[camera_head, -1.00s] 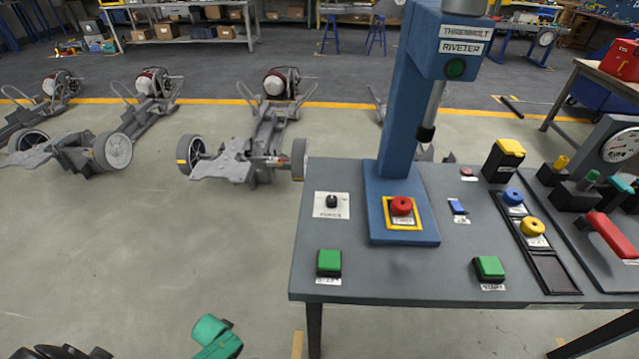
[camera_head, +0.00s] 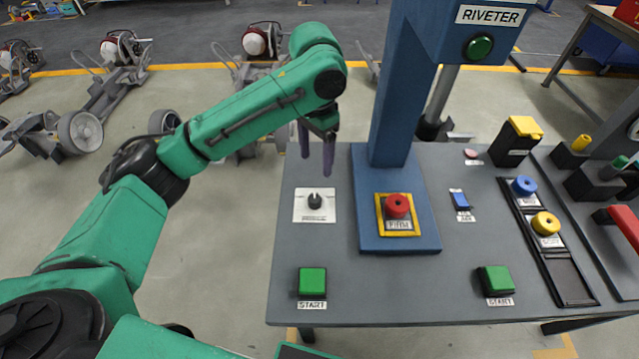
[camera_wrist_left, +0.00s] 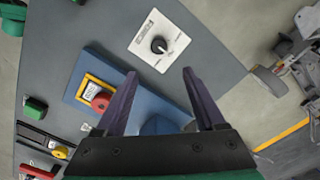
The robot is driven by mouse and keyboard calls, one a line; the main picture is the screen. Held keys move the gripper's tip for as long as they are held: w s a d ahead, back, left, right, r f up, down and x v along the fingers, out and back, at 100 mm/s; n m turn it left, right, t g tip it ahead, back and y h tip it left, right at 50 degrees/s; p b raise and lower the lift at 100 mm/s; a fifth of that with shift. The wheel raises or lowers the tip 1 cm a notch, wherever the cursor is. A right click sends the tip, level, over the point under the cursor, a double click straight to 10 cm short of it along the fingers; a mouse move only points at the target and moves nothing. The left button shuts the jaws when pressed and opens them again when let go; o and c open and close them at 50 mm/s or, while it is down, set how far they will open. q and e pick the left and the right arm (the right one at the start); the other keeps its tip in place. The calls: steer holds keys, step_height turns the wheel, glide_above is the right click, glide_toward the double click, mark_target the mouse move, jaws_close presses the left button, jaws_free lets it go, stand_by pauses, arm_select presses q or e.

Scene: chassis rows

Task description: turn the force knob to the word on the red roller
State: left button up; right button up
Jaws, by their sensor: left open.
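The force knob (camera_head: 315,201) is a small black knob on a white labelled plate at the left of the grey table. It also shows in the left wrist view (camera_wrist_left: 159,45), ahead of the fingertips and apart from them. The red roller (camera_head: 397,206) sits in a yellow frame on the riveter's blue base; its label appears to read "FIRM". It shows in the left wrist view too (camera_wrist_left: 101,102). My left gripper (camera_head: 316,160) is open and empty, above and behind the knob. My right gripper is not in view.
The blue riveter column (camera_head: 403,90) stands right of the gripper. Green start buttons (camera_head: 312,281) sit at the table's front. A blue roller (camera_head: 524,186), a yellow roller (camera_head: 546,223) and a yellow-topped box (camera_head: 516,141) are at the right. The tabletop around the knob is clear.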

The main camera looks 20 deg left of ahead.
arm_select(q)
glide_above(314, 198)
steer(key=f, duration=0.6)
steer(key=shift+s+f, duration=0.15)
steer(key=shift+s, duration=0.2)
steer(key=f, duration=0.6)
steer(key=shift+w+d, duration=0.1)
steer(key=shift+w, duration=0.25)
steer(key=shift+s+f, duration=0.1)
steer(key=shift+f, duration=0.35)
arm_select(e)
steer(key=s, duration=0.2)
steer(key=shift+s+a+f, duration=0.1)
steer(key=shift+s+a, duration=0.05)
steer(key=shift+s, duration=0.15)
arm_select(q)
jaws_close()
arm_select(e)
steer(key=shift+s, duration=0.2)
